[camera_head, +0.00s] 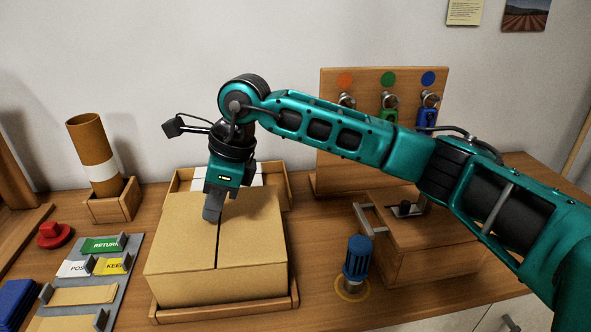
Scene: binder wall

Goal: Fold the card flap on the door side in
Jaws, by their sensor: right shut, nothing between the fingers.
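A brown cardboard box (215,284) stands left of the middle of the table. Its left card flap (180,242) and right card flap (254,232) lie about flat over the top, with a dark narrow seam between them. I cannot tell which flap is on the door side. My right gripper (212,214) is shut and empty, pointing down at the box top beside the seam, over the inner edge of the left flap. Its tips touch the flap or hover just above it; I cannot tell which. It hides part of the box's back edge. My left gripper is not in view.
The box sits in a wooden tray (230,310). Behind it is another wooden tray (281,183) with white paper. A blue-handled tool (358,258) and a wooden box with a handle (432,257) stand right. A cardboard tube (92,148) and grey sorter (75,285) are left.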

